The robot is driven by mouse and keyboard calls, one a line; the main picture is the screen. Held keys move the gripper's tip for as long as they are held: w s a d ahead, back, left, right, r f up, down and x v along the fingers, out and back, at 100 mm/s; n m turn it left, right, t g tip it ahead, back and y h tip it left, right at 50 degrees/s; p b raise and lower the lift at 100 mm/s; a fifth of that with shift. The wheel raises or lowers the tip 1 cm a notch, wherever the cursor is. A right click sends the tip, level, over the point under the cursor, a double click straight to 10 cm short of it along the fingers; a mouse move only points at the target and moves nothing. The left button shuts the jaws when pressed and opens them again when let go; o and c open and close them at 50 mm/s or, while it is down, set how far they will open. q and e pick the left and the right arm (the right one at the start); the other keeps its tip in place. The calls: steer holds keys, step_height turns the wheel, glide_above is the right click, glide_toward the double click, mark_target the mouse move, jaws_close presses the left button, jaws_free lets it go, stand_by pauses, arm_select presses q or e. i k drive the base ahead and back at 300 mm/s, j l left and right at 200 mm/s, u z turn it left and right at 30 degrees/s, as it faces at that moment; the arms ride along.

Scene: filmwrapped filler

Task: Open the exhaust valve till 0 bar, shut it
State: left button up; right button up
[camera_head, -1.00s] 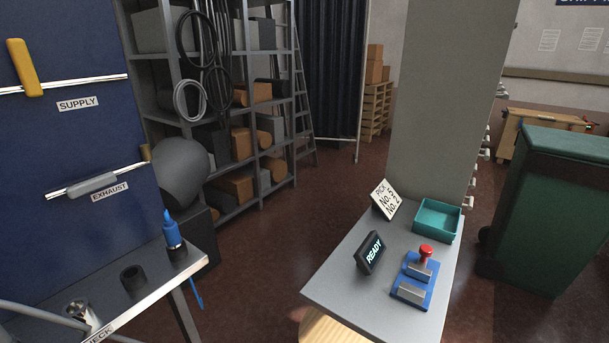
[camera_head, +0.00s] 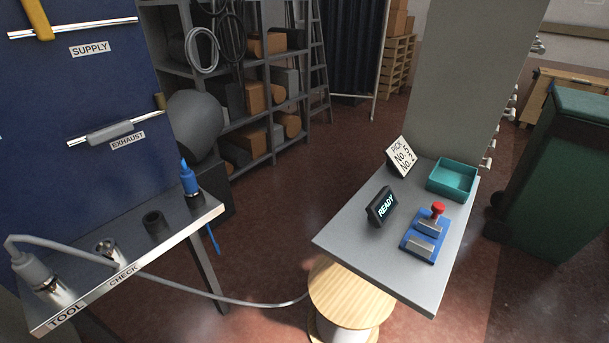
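The exhaust valve has a grey handle (camera_head: 110,132) lying along a thin metal pipe on the blue panel (camera_head: 60,95). Its EXHAUST label (camera_head: 127,141) sits just below. The supply valve has a yellow handle (camera_head: 38,18) standing across its pipe, above the SUPPLY label (camera_head: 90,48); its top is cut off by the frame. I see no pressure gauge, so the pressure cannot be read. Neither of my grippers is in view.
A bench (camera_head: 190,222) below the panel holds a hose-fitted tool (camera_head: 48,282), sockets and a blue-topped tool (camera_head: 188,180). A grey table (camera_head: 345,240) at right carries a READY display (camera_head: 382,205), a teal tray (camera_head: 472,180) and a red-knobbed fixture (camera_head: 437,210).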

mark_target(96, 138)
steer(key=u, duration=1.35)
steer(key=i+l+z, duration=0.1)
steer(key=l+z, duration=0.15)
steer(key=i+l+z, duration=0.25)
steer(key=l, duration=0.2)
steer(key=l+z, duration=0.25)
steer(key=i+l, duration=0.05)
steer(key=l, duration=0.05)
